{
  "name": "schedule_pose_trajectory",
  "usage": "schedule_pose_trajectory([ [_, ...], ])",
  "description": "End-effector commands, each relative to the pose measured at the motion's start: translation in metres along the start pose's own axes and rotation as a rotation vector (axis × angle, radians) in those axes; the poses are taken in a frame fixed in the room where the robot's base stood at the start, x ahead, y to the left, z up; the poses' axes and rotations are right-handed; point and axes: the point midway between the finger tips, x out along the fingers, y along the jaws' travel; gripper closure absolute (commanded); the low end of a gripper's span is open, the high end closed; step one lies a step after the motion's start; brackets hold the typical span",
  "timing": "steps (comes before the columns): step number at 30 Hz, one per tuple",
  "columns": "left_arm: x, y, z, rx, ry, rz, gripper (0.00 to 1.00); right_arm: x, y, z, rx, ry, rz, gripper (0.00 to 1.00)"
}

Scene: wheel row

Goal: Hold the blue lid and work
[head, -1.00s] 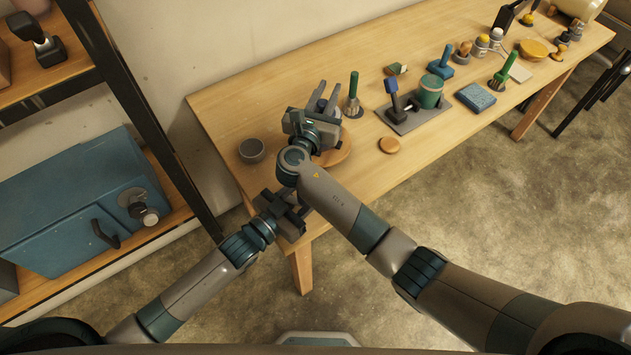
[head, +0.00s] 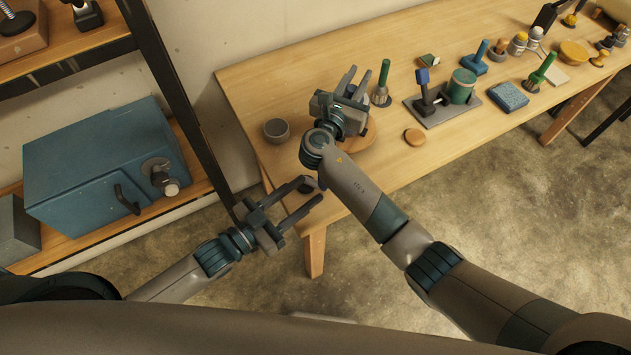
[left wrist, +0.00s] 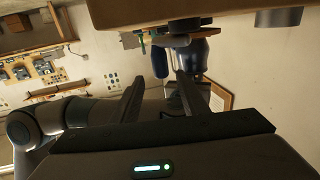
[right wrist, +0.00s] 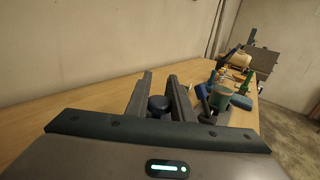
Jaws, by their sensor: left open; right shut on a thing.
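My right gripper (head: 354,84) is over the table beside a round wooden disc (head: 358,138). In the right wrist view, its fingers (right wrist: 160,76) flank a dark blue rounded knob (right wrist: 158,103), on which they are shut. In the head view the gripper hides this knob, and I cannot tell whether it belongs to the blue lid. My left gripper (head: 308,193) is open at the near left corner of the table. No other piece is clearly a blue lid.
A grey cup (head: 276,131) stands left of the disc. A green-handled brush (head: 382,84), a grey plate (head: 430,118) with a green cup (head: 461,86), a small wooden disc (head: 414,137) and a blue sponge (head: 509,96) lie rightward. A shelf with a blue box (head: 100,165) stands left.

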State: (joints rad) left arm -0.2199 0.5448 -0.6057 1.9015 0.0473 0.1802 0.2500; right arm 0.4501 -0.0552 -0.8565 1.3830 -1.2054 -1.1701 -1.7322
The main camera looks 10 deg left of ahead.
Motion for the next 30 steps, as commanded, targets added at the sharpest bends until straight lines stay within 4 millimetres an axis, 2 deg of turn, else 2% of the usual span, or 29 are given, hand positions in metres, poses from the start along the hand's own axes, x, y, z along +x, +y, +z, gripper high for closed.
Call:
schedule_pose_trajectory([
  [6,-0.011,0.000,-0.001,0.000,0.001,0.000,0.60,0.000,0.000,0.000,0.000,0.000,0.000,1.00],
  [20,-0.010,-0.002,-0.001,0.039,-0.005,0.003,0.60,0.000,0.000,0.000,0.000,-0.001,0.000,1.00],
  [26,-0.002,-0.014,-0.001,0.239,-0.036,0.012,0.60,0.000,0.000,0.000,0.000,-0.001,0.000,1.00],
  [30,0.007,-0.033,-0.002,0.500,-0.076,0.013,0.60,0.000,0.000,0.001,0.000,-0.001,0.000,1.00],
])
